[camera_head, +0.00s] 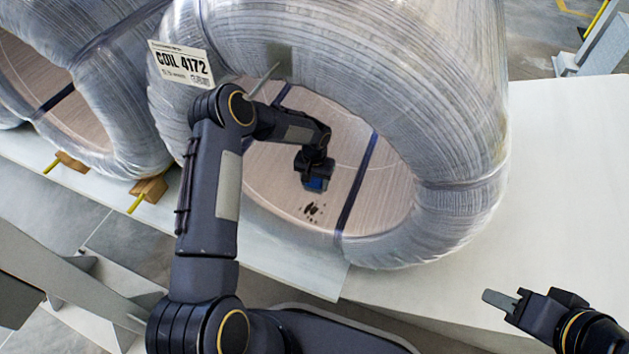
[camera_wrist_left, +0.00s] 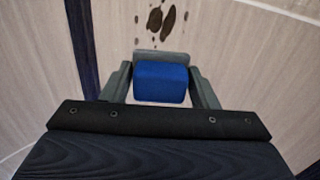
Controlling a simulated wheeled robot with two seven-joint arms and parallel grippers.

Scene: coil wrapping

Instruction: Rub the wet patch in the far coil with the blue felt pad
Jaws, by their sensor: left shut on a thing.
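The wet patch (camera_head: 313,209), several dark spots, lies on the pale inner wall of the wrapped coil (camera_head: 420,80) labelled COIL 4172. It also shows at the top of the left wrist view (camera_wrist_left: 165,22). My left arm reaches into the coil's opening. My left gripper (camera_head: 316,178) is shut on the blue felt pad (camera_wrist_left: 160,82), which has a grey plate along its far edge. In the head view the pad shows just above the spots; in the wrist view a strip of bare wall shows between them. My right gripper (camera_head: 502,301) is outside the coil, at lower right; its finger gap is unclear.
Dark straps (camera_head: 357,180) cross the inner wall beside the spots. A second wrapped coil (camera_head: 115,95) stands at left, with wooden chocks (camera_head: 149,190) near the coils. The pale platform (camera_head: 560,170) is clear at right. A grey frame (camera_head: 70,290) stands at lower left.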

